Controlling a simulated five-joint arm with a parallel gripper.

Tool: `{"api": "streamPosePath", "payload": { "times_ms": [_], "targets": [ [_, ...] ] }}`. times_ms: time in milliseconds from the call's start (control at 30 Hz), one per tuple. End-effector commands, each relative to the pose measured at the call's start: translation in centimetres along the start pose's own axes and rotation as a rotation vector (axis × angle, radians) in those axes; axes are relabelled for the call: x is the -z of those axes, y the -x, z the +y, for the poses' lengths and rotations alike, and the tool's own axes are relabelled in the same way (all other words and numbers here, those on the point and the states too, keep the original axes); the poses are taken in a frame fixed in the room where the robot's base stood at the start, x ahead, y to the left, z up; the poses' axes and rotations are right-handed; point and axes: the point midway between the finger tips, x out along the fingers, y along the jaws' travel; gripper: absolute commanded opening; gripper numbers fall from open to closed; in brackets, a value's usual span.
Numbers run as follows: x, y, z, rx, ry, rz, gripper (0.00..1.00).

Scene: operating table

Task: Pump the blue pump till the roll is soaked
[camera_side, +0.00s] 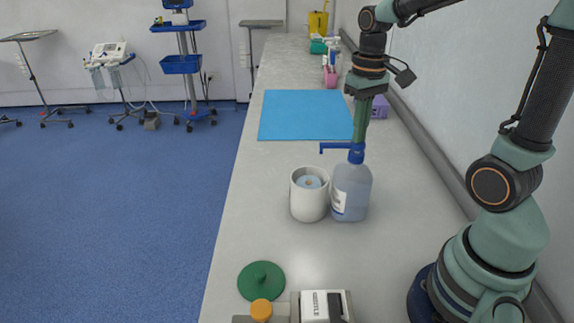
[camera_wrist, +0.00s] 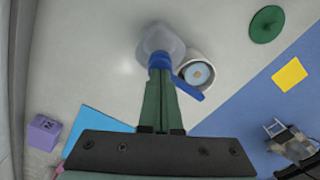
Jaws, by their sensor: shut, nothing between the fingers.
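The blue pump (camera_side: 356,153) tops a clear bottle (camera_side: 351,192) of bluish liquid standing upright on the counter; in the wrist view the pump (camera_wrist: 158,62) lies at the fingertips. Its spout points left over the white canister (camera_side: 309,204). The pale roll (camera_side: 311,182) sits inside the open canister and also shows in the wrist view (camera_wrist: 199,74). I cannot tell how wet it is. My gripper (camera_side: 358,142) points down, shut and empty, with its green fingertips at the top of the pump, seeming to touch it. In the wrist view the fingers (camera_wrist: 160,78) hide part of the pump.
A green lid (camera_side: 261,281) lies on the counter near the front. A blue sheet (camera_side: 310,115) lies behind the bottle, with a purple box (camera_side: 380,107) beside it. The wall (camera_side: 420,90) bounds the right. Bare counter surrounds the canister's left and front.

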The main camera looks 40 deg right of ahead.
Motion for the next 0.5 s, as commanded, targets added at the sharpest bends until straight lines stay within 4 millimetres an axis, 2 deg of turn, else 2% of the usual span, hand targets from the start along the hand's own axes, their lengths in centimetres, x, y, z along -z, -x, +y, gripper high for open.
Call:
{"api": "streamPosePath", "payload": {
  "times_ms": [167, 500],
  "targets": [
    [-0.11, -0.79, 0.0, 0.0, 0.0, -0.004, 0.0],
    [-0.05, -0.29, 0.0, 0.0, 0.0, -0.002, 0.0]
  ]
}}
